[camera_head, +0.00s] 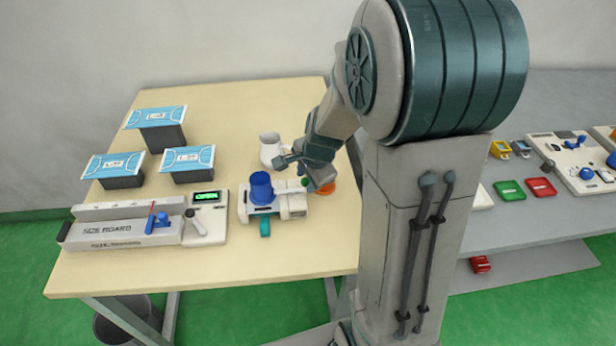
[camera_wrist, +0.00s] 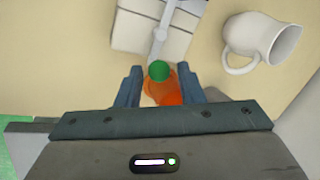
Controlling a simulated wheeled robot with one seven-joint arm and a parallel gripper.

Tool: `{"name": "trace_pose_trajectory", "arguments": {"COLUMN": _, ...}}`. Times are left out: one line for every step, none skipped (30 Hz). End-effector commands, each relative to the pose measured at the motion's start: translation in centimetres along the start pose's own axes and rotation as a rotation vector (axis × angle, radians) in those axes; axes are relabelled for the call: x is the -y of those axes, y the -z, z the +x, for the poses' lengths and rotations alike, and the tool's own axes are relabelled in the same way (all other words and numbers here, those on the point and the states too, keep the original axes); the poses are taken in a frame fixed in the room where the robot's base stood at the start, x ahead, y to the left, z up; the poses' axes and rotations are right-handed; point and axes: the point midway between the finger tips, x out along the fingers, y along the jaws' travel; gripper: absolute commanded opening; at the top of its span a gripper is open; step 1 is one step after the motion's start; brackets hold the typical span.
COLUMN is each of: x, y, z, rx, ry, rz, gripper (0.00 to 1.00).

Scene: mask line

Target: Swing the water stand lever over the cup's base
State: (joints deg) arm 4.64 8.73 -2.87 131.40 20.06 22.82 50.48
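The white water stand (camera_head: 293,206) is on the beige table, with the blue cup (camera_head: 260,186) standing on its left part. Its pale lever (camera_head: 290,190) points right, away from the cup, and ends in a green knob (camera_head: 305,182). In the wrist view the lever (camera_wrist: 160,42) runs down from the stand (camera_wrist: 130,35) to the green knob (camera_wrist: 159,70). My gripper (camera_wrist: 161,70) is open, its two fingers on either side of the knob with gaps showing. Orange parts (camera_wrist: 168,97) lie beyond the knob between the fingers. Whether the fingers reach knob height is unclear.
A white jug (camera_head: 270,150) stands close behind my gripper. The size board (camera_head: 125,232) and a box with a green display (camera_head: 207,197) are to the left. Blue mask boxes (camera_head: 160,117) are at the back left. A grey table (camera_head: 545,255) with parts is on the right.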

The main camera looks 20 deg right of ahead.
Motion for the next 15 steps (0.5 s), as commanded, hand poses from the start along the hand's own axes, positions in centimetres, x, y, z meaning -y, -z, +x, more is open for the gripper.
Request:
{"name": "trace_pose_trajectory", "arguments": {"x": 0.0, "y": 0.0, "z": 0.0, "rx": 0.0, "ry": 0.0, "rz": 0.0, "gripper": 0.42}}
{"name": "trace_pose_trajectory", "arguments": {"x": 0.0, "y": 0.0, "z": 0.0, "rx": 0.0, "ry": -0.001, "rz": 0.0, "gripper": 0.42}}
{"name": "trace_pose_trajectory", "arguments": {"x": 0.0, "y": 0.0, "z": 0.0, "rx": 0.0, "ry": -0.001, "rz": 0.0, "gripper": 0.42}}
{"name": "trace_pose_trajectory", "arguments": {"x": -0.1, "y": 0.0, "z": 0.0, "rx": 0.001, "ry": -0.001, "rz": 0.0, "gripper": 0.42}}
{"name": "trace_pose_trajectory", "arguments": {"x": -0.1, "y": 0.0, "z": 0.0, "rx": 0.001, "ry": -0.002, "rz": 0.0, "gripper": 0.42}}
{"name": "trace_pose_trajectory", "arguments": {"x": -0.1, "y": 0.0, "z": 0.0, "rx": 0.001, "ry": -0.002, "rz": 0.0, "gripper": 0.42}}
{"name": "trace_pose_trajectory", "arguments": {"x": -0.1, "y": 0.0, "z": 0.0, "rx": 0.001, "ry": -0.002, "rz": 0.0, "gripper": 0.42}}
{"name": "trace_pose_trajectory", "arguments": {"x": -0.1, "y": 0.0, "z": 0.0, "rx": 0.001, "ry": -0.002, "rz": 0.0, "gripper": 0.42}}
{"name": "trace_pose_trajectory", "arguments": {"x": -0.1, "y": 0.0, "z": 0.0, "rx": 0.001, "ry": -0.002, "rz": 0.0, "gripper": 0.42}}
{"name": "trace_pose_trajectory", "arguments": {"x": -0.1, "y": 0.0, "z": -0.1, "rx": 0.001, "ry": -0.002, "rz": 0.0, "gripper": 0.42}}
{"name": "trace_pose_trajectory", "arguments": {"x": -0.1, "y": 0.0, "z": -0.2, "rx": 0.001, "ry": -0.001, "rz": 0.0, "gripper": 0.42}}
{"name": "trace_pose_trajectory", "arguments": {"x": 0.0, "y": 0.0, "z": -0.5, "rx": 0.0, "ry": -0.001, "rz": 0.0, "gripper": 0.42}}
{"name": "trace_pose_trajectory", "arguments": {"x": 0.0, "y": 0.0, "z": -0.8, "rx": 0.001, "ry": 0.0, "rz": -0.001, "gripper": 0.42}}
{"name": "trace_pose_trajectory", "arguments": {"x": 0.0, "y": 0.0, "z": -1.1, "rx": 0.001, "ry": 0.0, "rz": -0.001, "gripper": 0.42}}
{"name": "trace_pose_trajectory", "arguments": {"x": 0.0, "y": 0.0, "z": -1.7, "rx": 0.0, "ry": 0.001, "rz": -0.001, "gripper": 0.42}}
